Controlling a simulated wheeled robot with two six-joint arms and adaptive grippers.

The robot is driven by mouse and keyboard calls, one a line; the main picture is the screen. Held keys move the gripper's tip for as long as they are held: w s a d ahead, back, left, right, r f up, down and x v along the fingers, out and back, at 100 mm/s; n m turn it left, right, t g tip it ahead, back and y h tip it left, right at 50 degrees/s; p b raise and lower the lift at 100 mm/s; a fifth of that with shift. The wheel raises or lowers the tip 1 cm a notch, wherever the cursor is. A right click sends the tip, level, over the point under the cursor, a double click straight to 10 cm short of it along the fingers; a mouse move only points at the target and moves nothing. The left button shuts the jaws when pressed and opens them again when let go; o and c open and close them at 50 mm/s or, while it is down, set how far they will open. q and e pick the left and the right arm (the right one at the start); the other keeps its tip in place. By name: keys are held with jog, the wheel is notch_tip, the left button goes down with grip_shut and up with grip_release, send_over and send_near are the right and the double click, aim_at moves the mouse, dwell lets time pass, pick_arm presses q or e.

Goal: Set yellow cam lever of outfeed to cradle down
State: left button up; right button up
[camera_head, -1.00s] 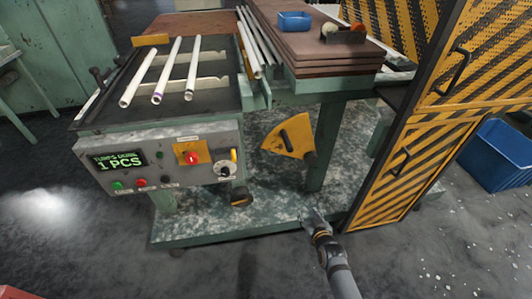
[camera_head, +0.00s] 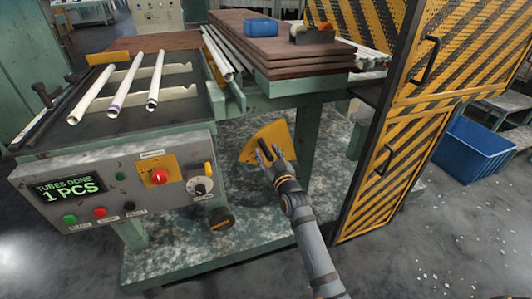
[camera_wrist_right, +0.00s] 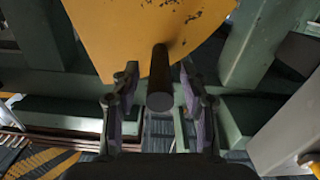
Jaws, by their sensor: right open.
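The yellow cam lever shows as a yellow fan-shaped plate (camera_head: 274,131) with a dark bar handle, below the bench between its green legs. In the right wrist view the yellow plate (camera_wrist_right: 140,30) fills the top, and the dark round handle (camera_wrist_right: 160,85) points toward the camera. My right gripper (camera_head: 269,154) is in front of the plate. Its fingers are open, one on each side of the handle, with gaps showing. Three pale tubes (camera_head: 127,85) lie on the cradle rails at the left. My left gripper is out of view.
A control panel (camera_head: 120,185) with a "TUBES DONE 1 PCS" display stands left of the lever. A yellow-black striped guard door (camera_head: 400,135) stands close on the right. A blue bin (camera_head: 475,148) is beyond it. A green machine leg (camera_head: 304,140) is just right of the lever.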

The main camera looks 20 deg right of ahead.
jog(key=shift+w, duration=0.8)
grip_shut()
